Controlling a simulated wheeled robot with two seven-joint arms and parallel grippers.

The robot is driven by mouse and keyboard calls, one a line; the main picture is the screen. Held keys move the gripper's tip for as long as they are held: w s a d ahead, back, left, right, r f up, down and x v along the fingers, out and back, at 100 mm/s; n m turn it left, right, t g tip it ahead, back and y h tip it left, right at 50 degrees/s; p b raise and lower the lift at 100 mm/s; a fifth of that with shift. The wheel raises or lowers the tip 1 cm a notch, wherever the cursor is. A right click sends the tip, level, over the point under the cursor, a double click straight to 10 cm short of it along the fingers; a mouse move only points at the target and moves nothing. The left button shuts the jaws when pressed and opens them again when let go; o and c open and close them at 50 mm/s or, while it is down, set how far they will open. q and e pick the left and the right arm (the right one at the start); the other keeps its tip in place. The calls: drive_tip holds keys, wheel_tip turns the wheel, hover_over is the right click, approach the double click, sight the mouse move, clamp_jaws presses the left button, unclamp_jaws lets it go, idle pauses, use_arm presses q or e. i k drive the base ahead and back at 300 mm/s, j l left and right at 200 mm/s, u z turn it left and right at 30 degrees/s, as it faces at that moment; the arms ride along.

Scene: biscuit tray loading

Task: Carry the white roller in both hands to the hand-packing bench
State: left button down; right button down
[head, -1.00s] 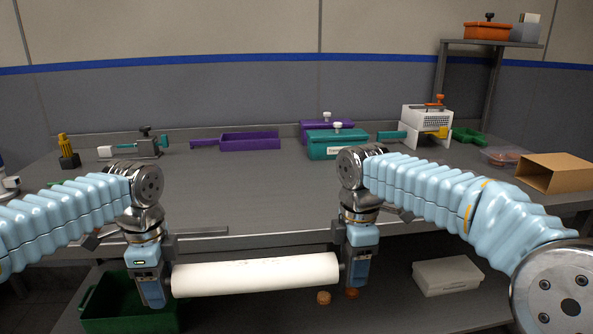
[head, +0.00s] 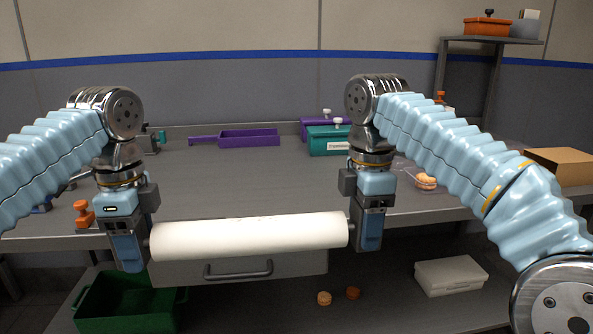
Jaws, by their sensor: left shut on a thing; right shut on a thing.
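The white roller (head: 250,236) is held level between my two grippers, in front of the bench's front edge. My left gripper (head: 146,243) is shut on its left end, and my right gripper (head: 352,232) is shut on its right end. The grip points themselves are partly hidden by the fingers. The bench (head: 255,175) is a grey worktop behind the roller, with its middle clear. The right end sits slightly higher in the picture than the left.
A purple tray (head: 250,138) and a teal box (head: 328,140) stand at the bench's back. A cardboard box (head: 562,167) is at the right. Below are a drawer (head: 300,262), a green crate (head: 125,318), a white box (head: 450,273) and two biscuits (head: 324,298).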

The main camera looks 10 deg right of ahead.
sight(253, 191)
drive_tip(key=i, duration=1)
